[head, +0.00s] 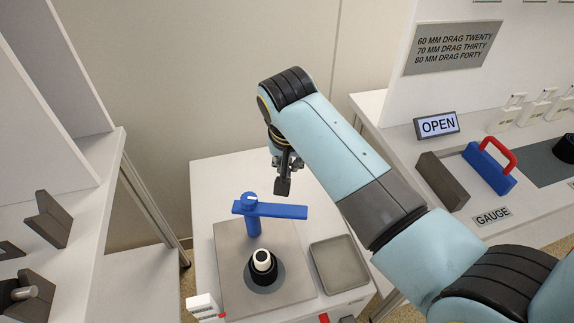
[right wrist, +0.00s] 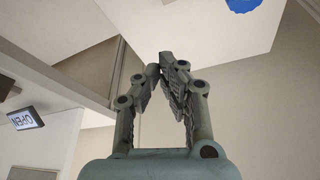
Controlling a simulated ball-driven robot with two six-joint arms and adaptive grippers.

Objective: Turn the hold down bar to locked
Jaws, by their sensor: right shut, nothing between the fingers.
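The blue hold down bar (head: 275,210) sits on top of a blue post on the grey plate (head: 228,262) of the small white table. It points to the right in the head view, and its round hub is at its left end. A blue round part, probably the hub, shows at the top edge of the right wrist view (right wrist: 243,5). My right gripper (head: 282,187) is above and behind the bar, apart from it. Its fingertips meet in the right wrist view (right wrist: 170,62) with nothing between them. My left gripper is not in view.
A black and white spool (head: 262,261) stands on the grey plate in front of the bar. A shallow grey tray (head: 339,265) lies to its right. The right bench holds an OPEN sign (head: 437,125), a blue block with a red handle (head: 489,168) and a brown-grey block (head: 441,182).

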